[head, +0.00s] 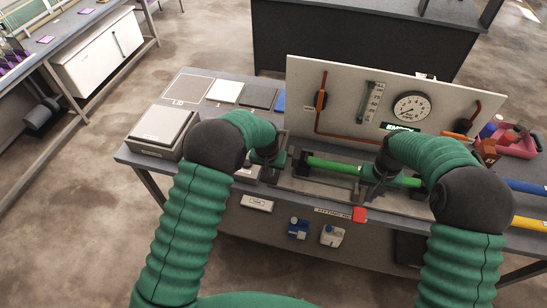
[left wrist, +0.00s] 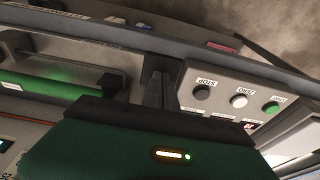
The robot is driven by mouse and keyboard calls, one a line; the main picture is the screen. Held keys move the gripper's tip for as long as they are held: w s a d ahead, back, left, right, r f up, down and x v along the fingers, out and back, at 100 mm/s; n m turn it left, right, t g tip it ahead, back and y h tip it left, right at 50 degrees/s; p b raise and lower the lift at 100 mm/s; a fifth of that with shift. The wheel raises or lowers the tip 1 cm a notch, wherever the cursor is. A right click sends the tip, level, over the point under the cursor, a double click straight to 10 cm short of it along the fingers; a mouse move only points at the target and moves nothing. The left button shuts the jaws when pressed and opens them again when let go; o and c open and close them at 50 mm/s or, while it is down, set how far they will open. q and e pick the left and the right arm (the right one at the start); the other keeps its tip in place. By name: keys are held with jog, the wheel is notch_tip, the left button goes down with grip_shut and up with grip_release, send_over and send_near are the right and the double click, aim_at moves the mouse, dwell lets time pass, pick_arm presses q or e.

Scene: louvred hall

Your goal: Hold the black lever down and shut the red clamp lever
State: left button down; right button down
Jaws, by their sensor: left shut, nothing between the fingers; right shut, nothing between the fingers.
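A green tube (head: 334,166) lies along the bench in front of the upright panel; its green length (left wrist: 48,88) also shows in the left wrist view. My left gripper (head: 276,166) is shut and empty near the tube's left end, and its dark fingers (left wrist: 158,82) stand beside the button box in the left wrist view. My right gripper (head: 373,190) is shut and empty over the tube's right part and hides some of it. A small red piece (head: 359,214) sits at the bench's front edge. I cannot make out the black lever, nor tell which red part is the clamp lever.
The panel (head: 345,75) carries a round gauge (head: 411,107) and red pipes. A grey box (head: 162,131) stands at the bench's left. The button box (left wrist: 240,97) has black, white and green buttons. A pink tray (head: 519,146) with bottles is at the right.

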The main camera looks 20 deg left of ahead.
pick_arm(q)
notch_tip(320, 180, up, 11)
jog(key=p, duration=0.7)
jog(key=shift+f, duration=0.1)
